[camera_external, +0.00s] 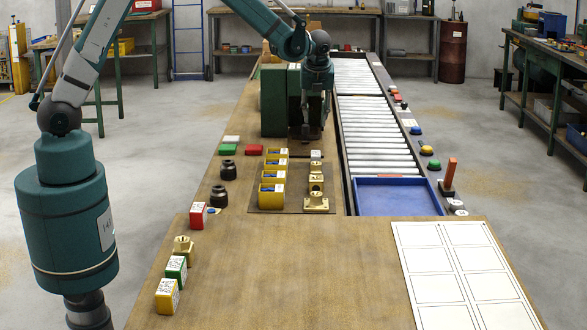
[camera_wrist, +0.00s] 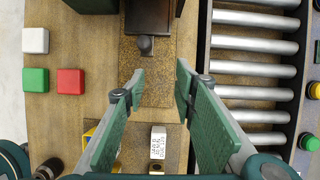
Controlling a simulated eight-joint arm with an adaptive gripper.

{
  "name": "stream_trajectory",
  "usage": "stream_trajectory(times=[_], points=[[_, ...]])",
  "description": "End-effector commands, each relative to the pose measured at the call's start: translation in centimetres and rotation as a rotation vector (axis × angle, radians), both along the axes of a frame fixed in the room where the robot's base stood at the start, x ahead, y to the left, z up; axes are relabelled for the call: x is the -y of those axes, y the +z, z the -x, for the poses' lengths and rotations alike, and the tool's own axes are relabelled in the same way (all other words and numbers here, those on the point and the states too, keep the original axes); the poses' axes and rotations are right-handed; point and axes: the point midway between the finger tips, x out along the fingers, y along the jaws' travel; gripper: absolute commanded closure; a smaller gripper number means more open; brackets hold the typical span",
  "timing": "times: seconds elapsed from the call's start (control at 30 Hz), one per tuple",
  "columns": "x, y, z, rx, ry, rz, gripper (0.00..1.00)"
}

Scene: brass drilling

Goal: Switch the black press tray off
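The green press (camera_external: 273,100) stands on the bench at the left of the roller conveyor. In the wrist view, a dark, almost black tray-like part (camera_wrist: 148,16) shows at the top, with a round dark knob (camera_wrist: 145,45) at its near end. I take this to be the black press tray; its far end is out of view. My gripper (camera_wrist: 160,76) is open and empty. It points down at the near side of the knob, with its fingers apart and no visible contact. In the external view, my arm partly hides the press front.
Yellow bins (camera_external: 272,190) and brass parts (camera_external: 316,201) sit nearer. Conveyor rollers (camera_external: 376,130) and a blue tray (camera_external: 398,197) lie to the right. The front bench is mostly clear.

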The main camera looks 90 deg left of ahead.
Motion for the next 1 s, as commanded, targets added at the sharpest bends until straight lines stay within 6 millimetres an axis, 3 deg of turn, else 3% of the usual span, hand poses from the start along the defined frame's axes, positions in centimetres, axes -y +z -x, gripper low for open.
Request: stream_trajectory(times=[0.23,0.5,1.0], points=[[-1.1,-1.4,0.5,-0.054,0.152,-0.148,0.69],[-2.0,-1.2,1.1,-0.069,0.327,-0.344,0.69],[-2.2,-1.1,1.2,-0.067,0.356,-0.377,0.69]])
